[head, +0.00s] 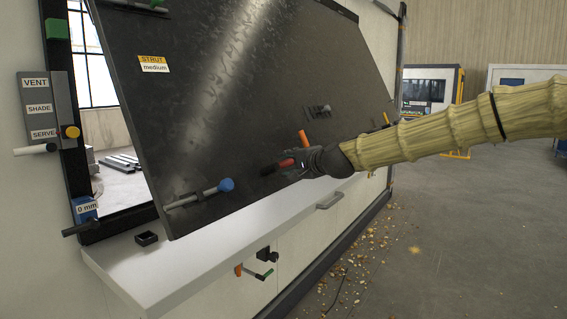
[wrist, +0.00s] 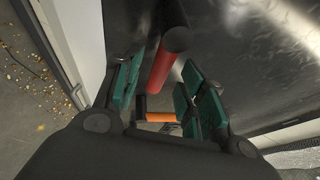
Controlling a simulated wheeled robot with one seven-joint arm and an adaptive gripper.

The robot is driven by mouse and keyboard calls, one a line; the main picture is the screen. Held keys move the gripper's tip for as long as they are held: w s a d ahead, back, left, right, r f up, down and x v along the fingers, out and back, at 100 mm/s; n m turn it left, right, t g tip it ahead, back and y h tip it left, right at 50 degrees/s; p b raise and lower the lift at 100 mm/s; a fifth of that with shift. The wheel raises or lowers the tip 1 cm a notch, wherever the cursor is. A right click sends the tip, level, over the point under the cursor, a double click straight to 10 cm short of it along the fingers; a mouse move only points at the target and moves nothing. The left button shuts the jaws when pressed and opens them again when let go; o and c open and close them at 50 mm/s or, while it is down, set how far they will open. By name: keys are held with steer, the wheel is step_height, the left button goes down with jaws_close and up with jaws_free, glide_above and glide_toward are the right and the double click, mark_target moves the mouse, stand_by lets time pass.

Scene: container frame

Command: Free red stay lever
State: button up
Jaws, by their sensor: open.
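The red stay lever (head: 286,163) is a short red grip with a black end, on the dark tilted panel. In the wrist view the red lever (wrist: 161,70) runs between my gripper's two green-padded fingers, its black end toward the top. My gripper (head: 298,163) is at the lever in the head view, and its fingers are hard to make out there. In the wrist view my gripper (wrist: 162,84) is open, with gaps visible beside the lever. The lever's mount is not clearly visible.
An orange handle (head: 303,137) stands close above my gripper. A blue-knobbed lever (head: 226,185) is to its left on the dark panel (head: 215,100). A white ledge (head: 185,250) lies below, with a black block (head: 147,238) on it. Open floor is at right.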

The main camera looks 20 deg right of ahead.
mark_target(286, 164)
steer(key=shift+p+x, duration=0.5)
steer(key=shift+x, duration=1.15)
steer(key=shift+c, duration=0.5)
jaws_close()
